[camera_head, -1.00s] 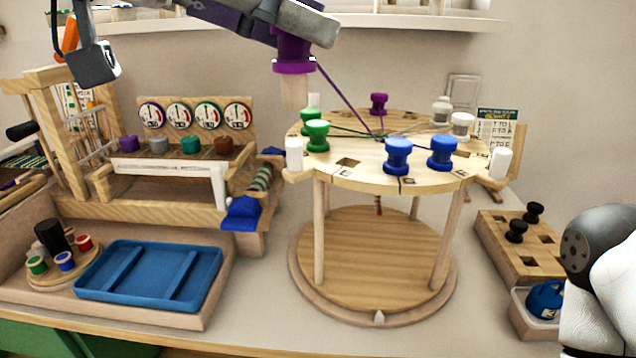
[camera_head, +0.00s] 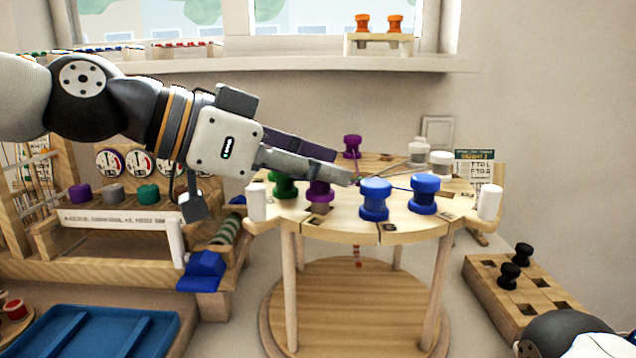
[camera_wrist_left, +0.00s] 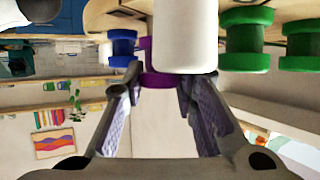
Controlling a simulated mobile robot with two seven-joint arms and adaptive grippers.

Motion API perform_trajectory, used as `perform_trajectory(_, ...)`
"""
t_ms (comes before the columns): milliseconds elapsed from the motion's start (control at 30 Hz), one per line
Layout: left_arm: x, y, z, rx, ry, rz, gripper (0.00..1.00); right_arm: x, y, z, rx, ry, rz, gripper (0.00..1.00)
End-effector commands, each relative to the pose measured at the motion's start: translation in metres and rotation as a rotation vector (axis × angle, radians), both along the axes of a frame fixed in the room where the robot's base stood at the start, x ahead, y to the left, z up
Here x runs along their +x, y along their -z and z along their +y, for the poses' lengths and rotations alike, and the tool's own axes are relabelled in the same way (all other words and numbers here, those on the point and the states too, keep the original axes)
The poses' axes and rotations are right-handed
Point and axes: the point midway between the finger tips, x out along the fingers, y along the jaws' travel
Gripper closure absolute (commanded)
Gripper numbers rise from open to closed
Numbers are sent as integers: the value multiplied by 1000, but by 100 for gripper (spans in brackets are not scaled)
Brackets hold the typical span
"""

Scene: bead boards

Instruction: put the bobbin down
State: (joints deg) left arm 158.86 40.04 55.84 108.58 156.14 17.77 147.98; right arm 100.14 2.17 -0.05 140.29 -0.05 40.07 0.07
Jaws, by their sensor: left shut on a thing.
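My left gripper (camera_head: 345,174) reaches in from the left over the round wooden board (camera_head: 345,229). It is shut on a purple bobbin (camera_head: 320,190), partly hidden under the fingers, at the board's front left. The bobbin is upright, directly over or in a square slot; I cannot tell if it is seated. In the left wrist view the purple bobbin (camera_wrist_left: 160,80) shows between the fingertips, partly behind a white peg (camera_wrist_left: 185,38). Another purple bobbin (camera_head: 352,146) stands at the back of the board. My right gripper is out of view.
Blue bobbins (camera_head: 375,199) stand just right of the held one, and a green bobbin (camera_head: 283,186) just left. White pegs (camera_head: 257,202) stand at the rim. A wooden block with black bobbins (camera_head: 515,290) is at the right.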

Motion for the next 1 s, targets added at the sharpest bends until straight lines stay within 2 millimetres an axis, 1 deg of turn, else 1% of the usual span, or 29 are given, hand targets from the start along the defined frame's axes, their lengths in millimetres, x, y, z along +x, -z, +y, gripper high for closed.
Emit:
perform_trajectory(33, 0, 12, 0, -2, 1, 6, 100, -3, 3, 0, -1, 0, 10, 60)
perform_trajectory(67, 0, 14, 0, -2, 0, 2, 100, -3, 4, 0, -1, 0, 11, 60)
perform_trajectory(267, -1, 11, 0, -2, -1, -4, 100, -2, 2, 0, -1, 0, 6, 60)
perform_trajectory(367, -1, 13, 0, -2, 0, -3, 100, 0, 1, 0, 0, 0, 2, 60)
perform_trajectory(400, -1, 14, 0, -2, 0, -3, 69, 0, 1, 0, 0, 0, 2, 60)
perform_trajectory(433, -1, 14, 0, -2, 0, -3, 65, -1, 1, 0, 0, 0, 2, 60)
perform_trajectory(767, 0, 12, 0, -2, -1, -3, 65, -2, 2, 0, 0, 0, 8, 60)
perform_trajectory(867, -5, 4, 10, -4, -3, -6, 65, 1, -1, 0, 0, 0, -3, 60)
perform_trajectory(1000, -18, -10, 33, -5, -3, -11, 65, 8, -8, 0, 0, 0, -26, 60)
